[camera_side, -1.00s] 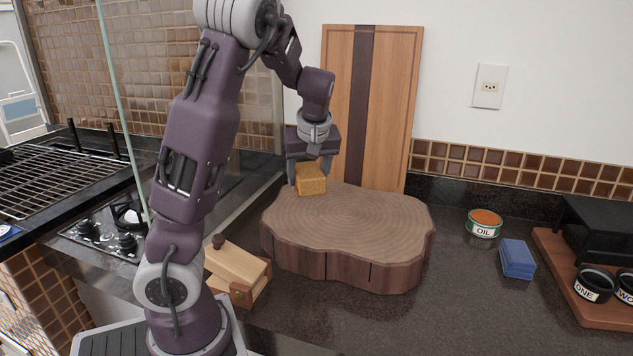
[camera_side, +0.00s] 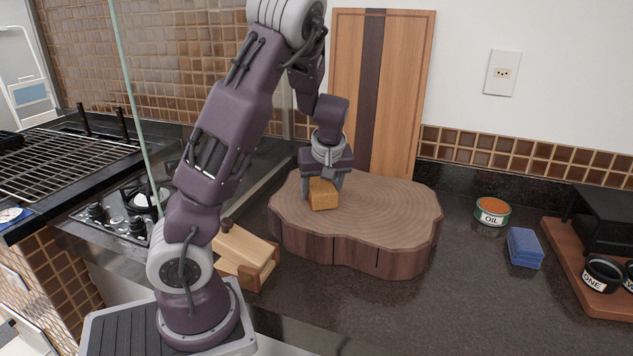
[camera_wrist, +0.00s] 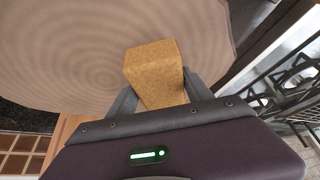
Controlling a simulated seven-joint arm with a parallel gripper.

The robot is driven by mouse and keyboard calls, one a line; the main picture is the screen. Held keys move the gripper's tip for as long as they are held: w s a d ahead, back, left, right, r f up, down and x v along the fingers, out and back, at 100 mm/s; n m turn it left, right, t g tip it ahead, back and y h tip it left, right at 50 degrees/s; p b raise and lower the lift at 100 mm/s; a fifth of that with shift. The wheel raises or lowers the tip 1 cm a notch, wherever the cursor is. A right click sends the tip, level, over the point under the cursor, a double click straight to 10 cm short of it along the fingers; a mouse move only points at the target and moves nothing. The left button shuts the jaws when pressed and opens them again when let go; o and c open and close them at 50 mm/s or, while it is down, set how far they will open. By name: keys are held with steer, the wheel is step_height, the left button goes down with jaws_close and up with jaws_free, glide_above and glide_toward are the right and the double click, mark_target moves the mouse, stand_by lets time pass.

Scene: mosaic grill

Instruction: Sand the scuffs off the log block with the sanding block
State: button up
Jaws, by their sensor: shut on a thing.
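The log block (camera_side: 390,212) is a thick wood slab with bark sides and a ringed top, standing on the dark counter. Its top (camera_wrist: 60,50) fills much of the wrist view, and I cannot make out distinct scuffs on it. My gripper (camera_side: 323,190) is over the left part of the slab, shut on the tan sanding block (camera_side: 322,197). The sanding block (camera_wrist: 155,66) sits between the two fingers in the wrist view. It is at or just above the slab's top; I cannot tell whether it touches. The face under it is hidden.
A striped cutting board (camera_side: 408,100) leans on the wall behind the slab. An oil tin (camera_side: 491,212) and a blue sponge-like block (camera_side: 524,247) stand to the right, near a wooden tray (camera_side: 597,318). A pale wooden piece (camera_side: 243,252) lies at left front.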

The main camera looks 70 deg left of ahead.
mark_target(334, 187)
steer(key=shift+w+d+f, duration=0.2)
steer(key=shift+w+d, duration=0.1)
steer(key=shift+w+d+r, duration=0.2)
steer(key=shift+w+d, duration=0.55)
steer(key=shift+w, duration=0.05)
steer(key=s+a, duration=0.3)
steer(key=shift+r, duration=3.9)
